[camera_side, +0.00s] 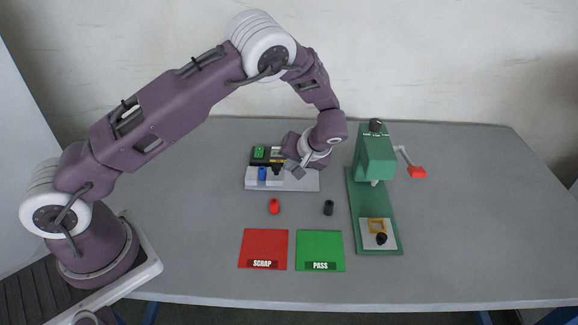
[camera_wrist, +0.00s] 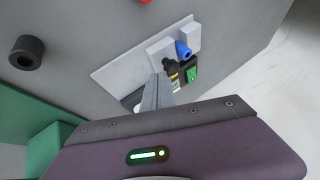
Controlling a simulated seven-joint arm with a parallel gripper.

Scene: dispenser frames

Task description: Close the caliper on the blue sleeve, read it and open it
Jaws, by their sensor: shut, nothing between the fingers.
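The caliper (camera_side: 303,185) is a light grey base with pale jaw blocks and a dark housing with a green display (camera_side: 259,152); any reading is too small to make out. The blue sleeve (camera_side: 262,174) sits at the jaw blocks, and it also shows in the wrist view (camera_wrist: 183,50). I cannot tell whether both jaws touch it. A black knob (camera_wrist: 170,67) is beside the sleeve. My gripper (camera_side: 287,168) is shut and empty, low over the caliper close to the knob. Its fingers (camera_wrist: 158,92) hide part of the base in the wrist view; I cannot tell whether they touch the knob.
A red sleeve (camera_side: 274,206) and a black sleeve (camera_side: 328,208) stand in front of the caliper. A red SCRAP mat (camera_side: 263,247) and green PASS mat (camera_side: 320,248) lie nearer the front. A green press (camera_side: 375,160) with a red-tipped lever stands to the right.

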